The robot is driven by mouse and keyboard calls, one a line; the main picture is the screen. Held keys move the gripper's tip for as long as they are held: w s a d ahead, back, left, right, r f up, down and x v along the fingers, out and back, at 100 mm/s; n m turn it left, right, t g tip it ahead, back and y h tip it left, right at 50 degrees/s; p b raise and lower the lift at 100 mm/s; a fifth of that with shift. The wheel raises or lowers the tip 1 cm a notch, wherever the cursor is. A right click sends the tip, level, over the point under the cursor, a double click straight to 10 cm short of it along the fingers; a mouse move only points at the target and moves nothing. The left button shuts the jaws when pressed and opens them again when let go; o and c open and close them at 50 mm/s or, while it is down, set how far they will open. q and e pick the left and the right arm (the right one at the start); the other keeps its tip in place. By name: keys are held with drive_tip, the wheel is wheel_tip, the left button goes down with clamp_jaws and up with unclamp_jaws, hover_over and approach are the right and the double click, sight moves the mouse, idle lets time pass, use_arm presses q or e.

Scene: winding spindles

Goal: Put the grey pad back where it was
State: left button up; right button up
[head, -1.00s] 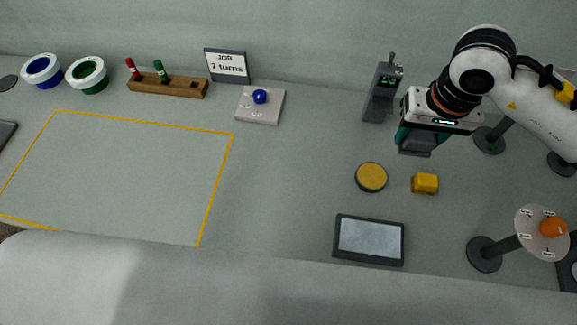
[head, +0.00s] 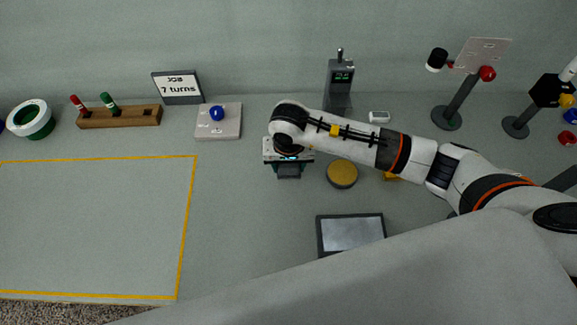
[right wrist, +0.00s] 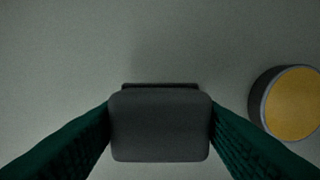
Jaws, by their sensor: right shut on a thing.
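My right gripper (head: 288,168) is shut on the grey pad (head: 288,172), a dark grey block with a flat edge showing behind it. In the right wrist view the pad (right wrist: 160,125) sits between the two green fingers (right wrist: 160,132), pinched from both sides. In the head view the gripper points down, left of the yellow-topped round disc (head: 342,173) and below right of the light plate with a blue knob (head: 218,122). A soft shadow shows by the pad, but I cannot tell its exact height above the table. My left gripper is not in view.
A dark-framed tablet (head: 350,234) lies in front. A grey post device (head: 339,84) stands behind. My right arm partly hides a yellow block (head: 392,176). A yellow-taped area (head: 188,220) is clear on the left; a wooden rack (head: 118,117) stands behind it.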

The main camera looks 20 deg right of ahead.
wheel_tip(320, 180, down, 2)
drive_tip(key=shift+f, duration=0.1)
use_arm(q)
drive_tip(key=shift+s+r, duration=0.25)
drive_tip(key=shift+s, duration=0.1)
use_arm(e)
drive_tip(key=shift+f, duration=0.1)
drive_tip(key=shift+f, duration=0.15)
drive_tip(key=o, duration=0.9)
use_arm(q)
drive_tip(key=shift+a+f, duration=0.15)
use_arm(e)
drive_tip(key=shift+o, duration=0.2)
